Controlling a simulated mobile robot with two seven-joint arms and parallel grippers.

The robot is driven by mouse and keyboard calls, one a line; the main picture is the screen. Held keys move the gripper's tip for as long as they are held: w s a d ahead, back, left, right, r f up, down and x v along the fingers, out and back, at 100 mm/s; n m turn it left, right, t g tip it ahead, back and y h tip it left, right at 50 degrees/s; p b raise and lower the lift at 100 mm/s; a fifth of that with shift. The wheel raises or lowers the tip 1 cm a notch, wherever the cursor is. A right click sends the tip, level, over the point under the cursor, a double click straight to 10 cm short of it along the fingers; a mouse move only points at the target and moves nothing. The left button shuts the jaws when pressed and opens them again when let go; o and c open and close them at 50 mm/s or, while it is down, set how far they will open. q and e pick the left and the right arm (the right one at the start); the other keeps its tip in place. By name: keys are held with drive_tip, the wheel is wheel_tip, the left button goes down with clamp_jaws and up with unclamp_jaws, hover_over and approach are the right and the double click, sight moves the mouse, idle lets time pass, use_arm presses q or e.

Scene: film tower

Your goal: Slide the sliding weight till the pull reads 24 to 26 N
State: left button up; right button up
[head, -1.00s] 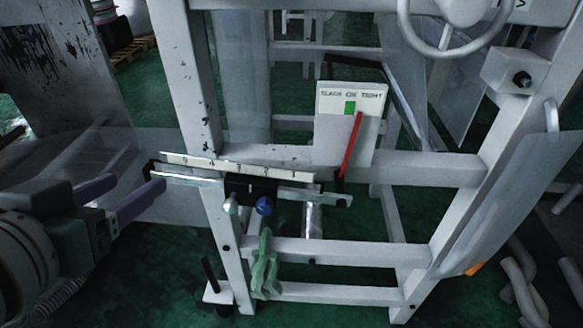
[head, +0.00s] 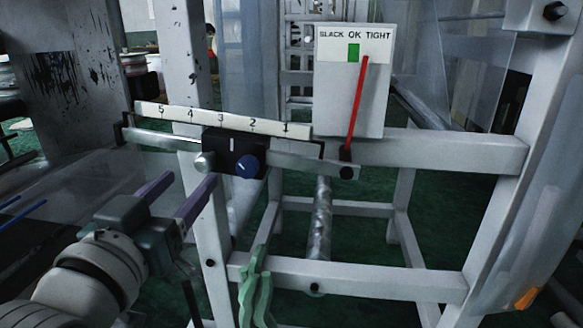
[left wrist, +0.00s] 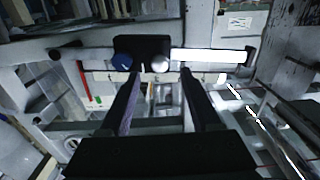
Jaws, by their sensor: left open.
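The sliding weight (head: 222,142) is a black block on a silver rail (head: 285,160), with a silver knob (head: 205,162) and a blue knob (head: 247,166) on its front. Its white mark stands between 3 and 2 on the scale strip (head: 170,113). A gauge board (head: 335,100) reads SLACK, OK, TIGHT; its red needle (head: 356,105) points right of the green patch (head: 354,53), toward TIGHT. My left gripper (head: 190,178) is open and empty, below and left of the weight. In the left wrist view, the silver knob (left wrist: 160,63) appears between the fingertips (left wrist: 160,74); contact cannot be told. My right gripper is out of view.
A pale metal frame (head: 440,152) surrounds the rail, with a post (head: 184,60) behind it. A green glove-like cloth (head: 255,295) hangs on the lower bar. Clear sheets stand at the right. Space in front of the rail looks free.

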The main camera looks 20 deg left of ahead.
sight(200, 166)
use_arm(q)
drive_tip(key=b+x, duration=0.1)
drive_tip(key=x, duration=0.4)
drive_tip(key=shift+w, duration=0.15)
clamp_jaws()
idle(0.4)
idle(0.6)
drive_tip(key=shift+a, duration=0.1)
